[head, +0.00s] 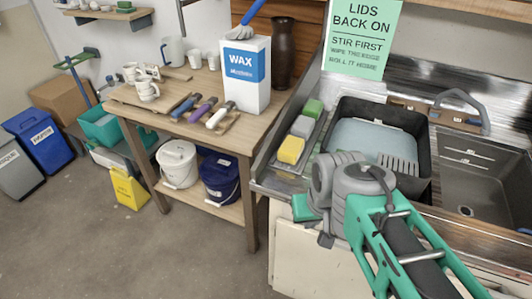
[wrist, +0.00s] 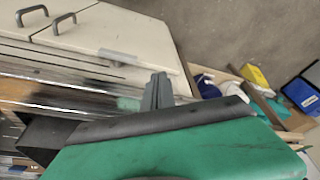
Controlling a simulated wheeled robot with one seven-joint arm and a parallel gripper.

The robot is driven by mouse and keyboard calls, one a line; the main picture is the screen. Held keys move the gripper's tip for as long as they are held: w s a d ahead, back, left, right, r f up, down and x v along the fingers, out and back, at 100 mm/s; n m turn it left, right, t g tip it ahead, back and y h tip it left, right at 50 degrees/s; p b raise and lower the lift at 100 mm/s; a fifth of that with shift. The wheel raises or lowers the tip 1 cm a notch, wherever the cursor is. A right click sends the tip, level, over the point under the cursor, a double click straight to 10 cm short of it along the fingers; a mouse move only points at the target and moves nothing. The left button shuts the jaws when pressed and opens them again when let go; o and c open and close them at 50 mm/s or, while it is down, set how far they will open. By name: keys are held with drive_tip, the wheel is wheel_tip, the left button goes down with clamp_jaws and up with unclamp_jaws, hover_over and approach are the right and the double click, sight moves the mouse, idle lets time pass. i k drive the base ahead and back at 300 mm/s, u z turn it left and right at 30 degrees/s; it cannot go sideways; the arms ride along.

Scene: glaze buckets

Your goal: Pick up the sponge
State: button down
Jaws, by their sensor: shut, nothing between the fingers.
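Three sponge-like blocks lie in a row on a tray (head: 279,166) at the left end of the metal sink counter: a yellow one (head: 291,149) nearest, a grey one (head: 302,127) behind it and a green one (head: 312,109) at the back. My gripper (wrist: 158,92) is shut and empty; its grey fingers show in the wrist view in front of the pale cabinet. In the head view my arm reaches over the counter's front edge, with its end low and just in front of the tray, apart from the blocks. No sponge is clear in the wrist view.
A black basin (head: 341,122) stands right of the tray, beside the sink (head: 481,170). A wooden table (head: 207,139) on the left holds mugs, brushes and a wax container (head: 246,72). White (head: 178,165) and dark blue (head: 220,178) buckets sit below it. The floor at left front is clear.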

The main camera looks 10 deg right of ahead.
sight(289, 152)
drive_tip(key=z, duration=0.1)
drive_tip(key=k, duration=0.45)
drive_tip(key=u, duration=1.2)
drive_tip(key=i, duration=1.9)
drive_tip(key=z, duration=0.6)
